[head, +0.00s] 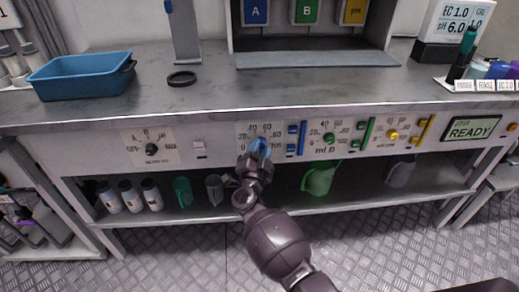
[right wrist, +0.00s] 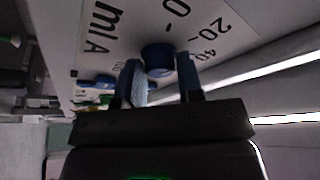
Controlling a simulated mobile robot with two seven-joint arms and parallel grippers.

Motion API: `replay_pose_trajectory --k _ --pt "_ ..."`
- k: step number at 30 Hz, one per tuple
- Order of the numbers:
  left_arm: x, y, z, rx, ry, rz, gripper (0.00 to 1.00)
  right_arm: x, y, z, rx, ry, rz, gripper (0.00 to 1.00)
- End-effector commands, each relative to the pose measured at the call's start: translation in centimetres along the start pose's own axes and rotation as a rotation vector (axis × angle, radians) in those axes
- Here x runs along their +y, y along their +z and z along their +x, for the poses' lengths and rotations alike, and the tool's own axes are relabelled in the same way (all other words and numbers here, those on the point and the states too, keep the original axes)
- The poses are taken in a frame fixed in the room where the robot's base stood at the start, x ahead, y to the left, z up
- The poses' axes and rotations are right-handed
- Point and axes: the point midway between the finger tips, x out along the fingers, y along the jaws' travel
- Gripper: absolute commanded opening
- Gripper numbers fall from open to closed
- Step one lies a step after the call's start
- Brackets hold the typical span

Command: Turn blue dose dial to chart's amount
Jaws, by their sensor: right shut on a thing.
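The blue dose dial (head: 259,146) is on the front panel of the bench, on a white scale plate (head: 243,130) with numbers around it. My right gripper (head: 257,155) is at the dial and hides much of it and the lower part of its scale. In the right wrist view the blue dial (right wrist: 157,57) is between the two fingers of my right gripper (right wrist: 160,78), which is shut on it. The dial's pointer cannot be made out. My left gripper is out of view.
A green dial (head: 328,138) and a yellow dial (head: 392,134) are to the right, with coloured levers between. A black dial (head: 151,149) is to the left. A display (head: 471,128) reads READY. A blue tray (head: 80,76) is on the bench; bottles and jugs stand on the shelf below.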

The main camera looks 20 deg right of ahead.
Motion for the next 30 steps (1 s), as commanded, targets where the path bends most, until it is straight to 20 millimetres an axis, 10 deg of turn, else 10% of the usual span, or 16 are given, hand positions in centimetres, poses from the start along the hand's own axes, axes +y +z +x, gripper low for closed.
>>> replay_pose_trajectory --k 1,2,6,17,30 --pt "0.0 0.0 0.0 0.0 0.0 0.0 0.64 0.1 0.1 0.0 -0.002 0.001 -0.001 0.1" --pt "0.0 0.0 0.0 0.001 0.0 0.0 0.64 0.1 0.1 0.0 -0.002 0.001 -0.001 0.39" --pt "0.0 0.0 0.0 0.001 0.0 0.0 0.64 0.1 0.1 0.0 -0.001 0.0 -0.001 0.59" --pt "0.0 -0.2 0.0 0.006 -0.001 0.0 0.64 0.0 0.0 -0.5 -0.001 0.0 -0.001 0.59" --pt "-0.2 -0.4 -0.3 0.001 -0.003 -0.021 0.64 -0.1 -0.1 -7.5 -0.001 0.001 0.001 0.59"
